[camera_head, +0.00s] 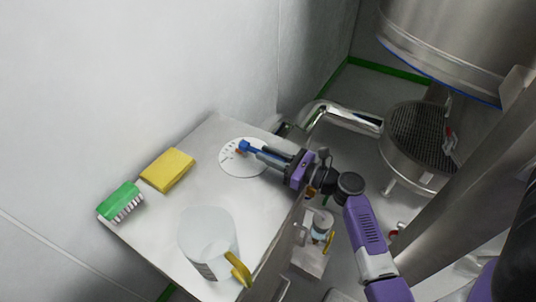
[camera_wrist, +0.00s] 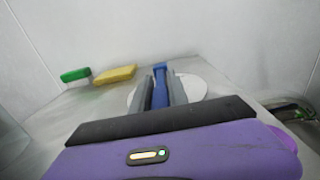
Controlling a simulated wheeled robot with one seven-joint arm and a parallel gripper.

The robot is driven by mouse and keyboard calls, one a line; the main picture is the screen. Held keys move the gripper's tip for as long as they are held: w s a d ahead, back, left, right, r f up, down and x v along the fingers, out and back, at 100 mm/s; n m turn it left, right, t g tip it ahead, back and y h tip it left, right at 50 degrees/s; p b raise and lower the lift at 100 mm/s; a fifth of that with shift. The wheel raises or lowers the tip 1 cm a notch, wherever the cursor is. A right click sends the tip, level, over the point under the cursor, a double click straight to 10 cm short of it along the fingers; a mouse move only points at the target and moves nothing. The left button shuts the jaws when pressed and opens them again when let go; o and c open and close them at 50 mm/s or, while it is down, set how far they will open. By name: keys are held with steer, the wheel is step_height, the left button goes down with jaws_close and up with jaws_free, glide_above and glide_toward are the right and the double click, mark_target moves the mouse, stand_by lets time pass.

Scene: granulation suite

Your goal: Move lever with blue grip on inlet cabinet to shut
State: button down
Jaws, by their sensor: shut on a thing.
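The lever with the blue grip (camera_head: 246,146) stands at a round white dial plate (camera_head: 232,165) on top of the inlet cabinet (camera_head: 214,130). My gripper (camera_head: 257,153) reaches in from the right and is shut on the blue grip. In the wrist view the blue grip (camera_wrist: 160,92) lies between the two grey fingers, with the white plate (camera_wrist: 194,90) behind it. The plate carries small marks on its left side, too small to read. A small orange spot shows beside the grip. The lever's lower part is hidden by my gripper.
On the cabinet top are a yellow sponge (camera_head: 167,170), a green brush (camera_head: 121,201) and a clear jug (camera_head: 207,240) with a yellow handle. A shiny bent pipe (camera_head: 345,116) runs from the cabinet to a steel vessel (camera_head: 418,140). A wall stands behind.

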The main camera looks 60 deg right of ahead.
steer(key=c, duration=1.3)
jaws_free()
steer(key=shift+s+d+b, duration=0.15)
steer(key=shift+s+b, duration=0.2)
steer(key=shift+s, duration=3.55)
